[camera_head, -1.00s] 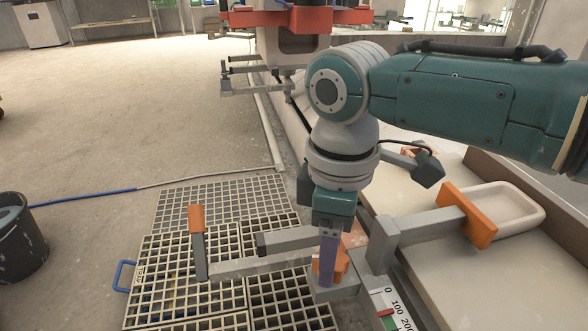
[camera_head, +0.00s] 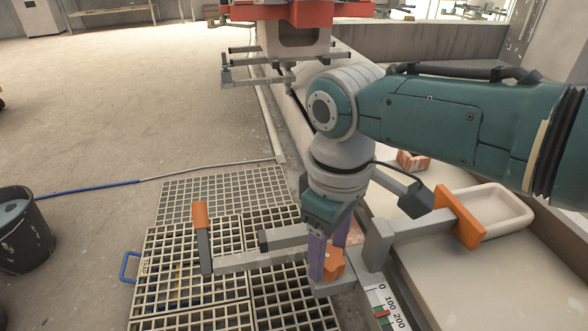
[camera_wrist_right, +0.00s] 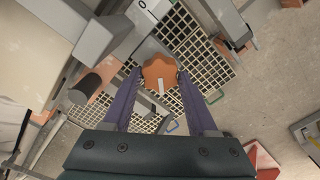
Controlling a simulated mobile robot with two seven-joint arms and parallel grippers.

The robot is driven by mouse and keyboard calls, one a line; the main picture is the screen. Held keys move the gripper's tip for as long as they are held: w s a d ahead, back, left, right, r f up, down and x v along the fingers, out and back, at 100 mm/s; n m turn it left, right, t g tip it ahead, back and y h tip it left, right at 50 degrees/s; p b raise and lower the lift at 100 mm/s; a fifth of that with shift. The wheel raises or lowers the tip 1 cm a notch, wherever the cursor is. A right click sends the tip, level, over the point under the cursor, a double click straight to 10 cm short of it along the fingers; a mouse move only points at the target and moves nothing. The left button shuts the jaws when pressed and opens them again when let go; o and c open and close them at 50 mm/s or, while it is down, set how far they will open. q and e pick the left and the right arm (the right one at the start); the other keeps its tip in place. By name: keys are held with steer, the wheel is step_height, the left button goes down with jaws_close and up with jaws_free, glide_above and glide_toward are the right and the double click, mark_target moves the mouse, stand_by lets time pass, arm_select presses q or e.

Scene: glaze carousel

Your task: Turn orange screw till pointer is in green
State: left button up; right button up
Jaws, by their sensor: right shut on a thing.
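The orange screw (camera_head: 334,262) is a lobed knob on the grey clamp frame; it also shows in the right wrist view (camera_wrist_right: 159,70), with a white mark on its top. My right gripper (camera_head: 326,263) points down at it, its purple fingers on either side, shut on the screw. In the right wrist view the fingers (camera_wrist_right: 159,78) flank the knob. The white scale (camera_head: 391,303), numbered 0, 100 and 200, lies to the right of the screw. A red mark (camera_head: 381,313) sits beside the green band (camera_head: 386,325); whether red is the pointer is unclear. My left gripper is out of view.
A grey bar with an orange-gripped handle (camera_head: 200,215) reaches left over floor grating (camera_head: 170,270). A grey arm with an orange plate (camera_head: 468,222) and a pale basin (camera_head: 490,208) lie right. A dark bucket (camera_head: 25,235) stands far left, with open floor behind.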

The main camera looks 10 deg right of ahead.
mark_target(328, 255)
steer(key=o, duration=1.4)
step_height(328, 255, up, 10)
steer(key=p, duration=0.6)
